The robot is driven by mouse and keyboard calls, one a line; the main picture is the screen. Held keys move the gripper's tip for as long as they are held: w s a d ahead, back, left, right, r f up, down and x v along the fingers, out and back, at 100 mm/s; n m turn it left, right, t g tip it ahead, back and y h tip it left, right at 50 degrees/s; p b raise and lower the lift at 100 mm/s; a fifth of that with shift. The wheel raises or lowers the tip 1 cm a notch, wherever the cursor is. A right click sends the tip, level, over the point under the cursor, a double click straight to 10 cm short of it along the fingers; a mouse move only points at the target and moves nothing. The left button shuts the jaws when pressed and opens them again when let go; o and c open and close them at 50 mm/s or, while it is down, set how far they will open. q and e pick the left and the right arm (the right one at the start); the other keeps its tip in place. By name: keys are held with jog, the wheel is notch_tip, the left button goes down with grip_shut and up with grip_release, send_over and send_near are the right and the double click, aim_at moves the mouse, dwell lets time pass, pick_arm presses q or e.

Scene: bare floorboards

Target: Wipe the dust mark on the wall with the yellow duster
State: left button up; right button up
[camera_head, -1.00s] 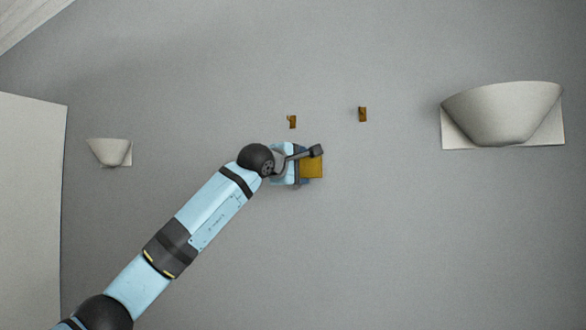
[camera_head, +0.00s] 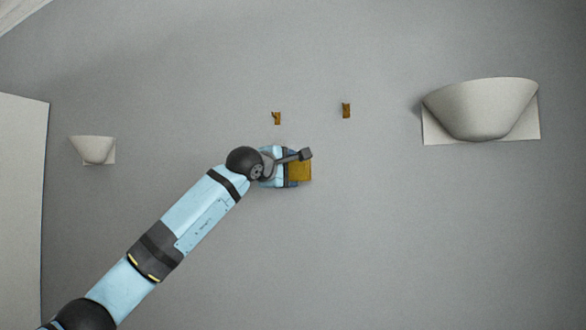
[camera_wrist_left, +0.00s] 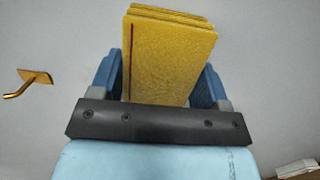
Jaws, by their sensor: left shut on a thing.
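The yellow duster (camera_head: 300,171) is a yellow block in front of the grey wall (camera_head: 420,230) in the head view. It also shows in the left wrist view (camera_wrist_left: 168,55), standing between blue fingers, with a dark red line near one edge. My left gripper (camera_head: 291,170) is shut on the duster and holds it up at the wall. I cannot tell whether the duster touches the wall. No dust mark shows on the visible wall; anything behind the duster or arm is hidden. My right gripper is not in view.
Two small brass-coloured hooks (camera_head: 346,111) (camera_head: 277,118) are fixed to the wall above the duster. A large pale wall lamp (camera_head: 480,108) is at the upper right and a smaller one (camera_head: 93,149) at the left. A pale panel (camera_head: 20,200) stands at the left edge.

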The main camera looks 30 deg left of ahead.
pick_arm(q)
jog(key=shift+a, duration=1.45)
jog(key=shift+s+a+p, duration=0.1)
jog(key=shift+a+p, duration=0.25)
jog(key=shift+a, duration=0.2)
jog(key=a, duration=0.2)
jog(key=shift+a, duration=0.3)
jog(key=shift+s, duration=0.1)
jog(key=s+b, duration=0.1)
jog(key=s, duration=0.1)
jog(key=s+b, duration=0.1)
jog(key=s, duration=0.1)
jog(key=s+b, duration=0.1)
jog(key=s, duration=0.1)
jog(key=shift+d, duration=0.25)
